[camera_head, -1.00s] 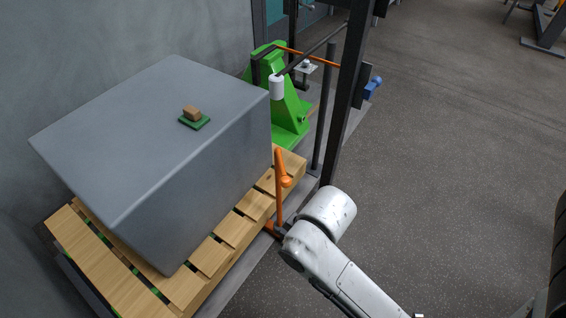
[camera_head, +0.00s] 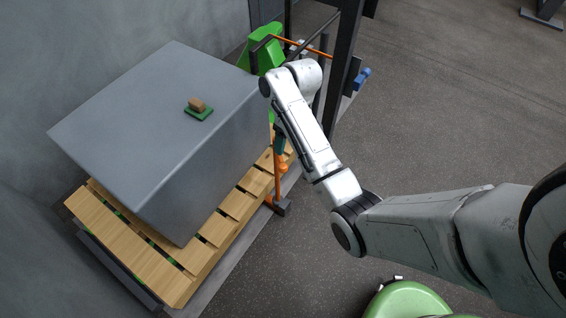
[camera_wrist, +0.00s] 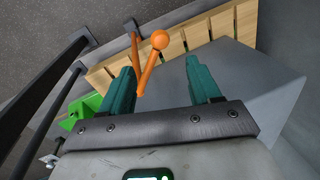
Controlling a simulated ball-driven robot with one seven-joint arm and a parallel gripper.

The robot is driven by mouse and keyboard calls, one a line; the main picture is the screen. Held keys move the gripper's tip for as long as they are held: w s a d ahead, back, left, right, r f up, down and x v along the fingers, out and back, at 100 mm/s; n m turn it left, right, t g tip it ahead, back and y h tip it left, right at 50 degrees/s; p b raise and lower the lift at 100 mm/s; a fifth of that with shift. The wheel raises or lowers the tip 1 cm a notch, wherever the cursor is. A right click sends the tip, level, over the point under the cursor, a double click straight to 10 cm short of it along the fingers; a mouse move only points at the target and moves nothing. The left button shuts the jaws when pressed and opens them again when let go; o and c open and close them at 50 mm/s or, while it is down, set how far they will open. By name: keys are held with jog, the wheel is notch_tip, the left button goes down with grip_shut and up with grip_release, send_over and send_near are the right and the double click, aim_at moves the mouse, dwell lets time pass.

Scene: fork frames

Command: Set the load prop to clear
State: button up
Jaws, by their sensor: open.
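The load prop appears to be the orange post (camera_head: 277,188) with an orange lever, standing on a dark foot beside the pallet's near right edge. In the wrist view the lever (camera_wrist: 147,72) ends in an orange ball (camera_wrist: 160,40), and its post (camera_wrist: 135,47) stands behind it. My gripper (camera_wrist: 160,66) is open, with teal fingers spread. In that view the lever shows between the fingers, closer to the left one; I see no clear contact. In the head view my gripper (camera_head: 280,139) is by the prop's upper part and partly hides it.
A large grey block (camera_head: 140,120) sits on a wooden pallet (camera_head: 95,215). Green equipment (camera_head: 266,42) and a dark upright (camera_head: 344,60) stand behind.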

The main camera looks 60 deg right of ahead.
aim_at(283, 164)
jog(key=f, duration=0.3)
jog(key=a+f+b, duration=0.1)
jog(key=f, duration=0.3)
jog(key=a+f, duration=0.1)
jog(key=f, duration=0.2)
jog(key=shift+w+f, duration=0.15)
jog(key=shift+f, duration=0.05)
grip_shut()
dwell(0.3)
